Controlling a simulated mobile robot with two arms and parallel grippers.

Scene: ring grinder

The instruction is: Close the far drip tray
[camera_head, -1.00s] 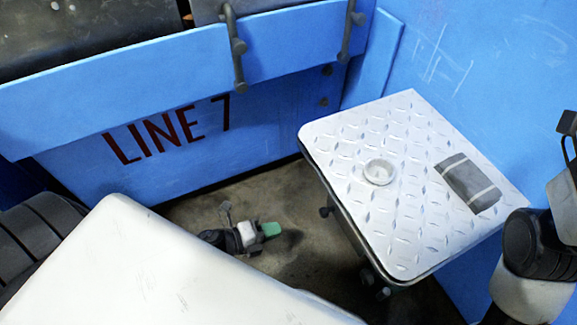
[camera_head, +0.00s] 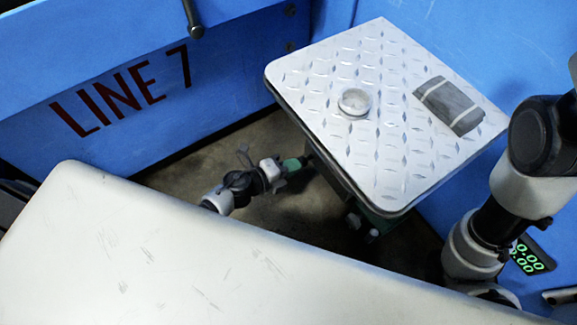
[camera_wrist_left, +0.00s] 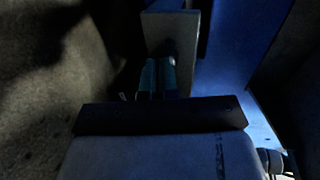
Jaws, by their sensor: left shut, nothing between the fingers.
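My left gripper (camera_head: 297,163) has green fingertips and is shut with nothing in it. It reaches in low beside the left side of a stand with a silver tread-plate top (camera_head: 385,150), its tips at or very near that side, under the top's edge. In the left wrist view the shut fingers (camera_wrist_left: 158,76) point at a grey upright panel (camera_wrist_left: 172,28) with a small dark round knob, which may be the far drip tray's front. I cannot tell if they touch, or how far any tray is out; the top hides most of it.
A small round dish (camera_head: 355,102) and a dark folded cloth (camera_head: 448,105) lie on the tread-plate top. A blue wall marked LINE 7 (camera_head: 120,90) stands behind. Small knobs (camera_head: 354,221) stick out low on the stand's near side. My right arm stands at the right.

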